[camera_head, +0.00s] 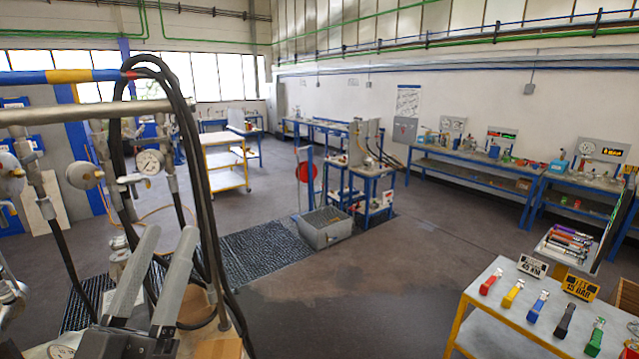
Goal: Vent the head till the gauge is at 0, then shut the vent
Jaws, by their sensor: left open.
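A round gauge with a white dial (149,162) is on the pipework at the left; its needle is too small to read. Metal pipe fittings (128,181) sit just below and left of it. Smaller metal fittings (119,243) stand lower, just left of my left gripper. I cannot tell which fitting is the vent. My left gripper (168,230) is at the lower left, its two grey fingers pointing up and apart. It is open and empty, below the gauge in the picture. The vessel head is largely hidden behind it. My right gripper is not in view.
Black hoses (203,180) loop down beside the gauge, right of my left gripper. A white-topped table (495,310) with several coloured handled items stands at the lower right. A grey metal bin (325,228) stands mid-floor by a grating (265,250). The floor between is clear.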

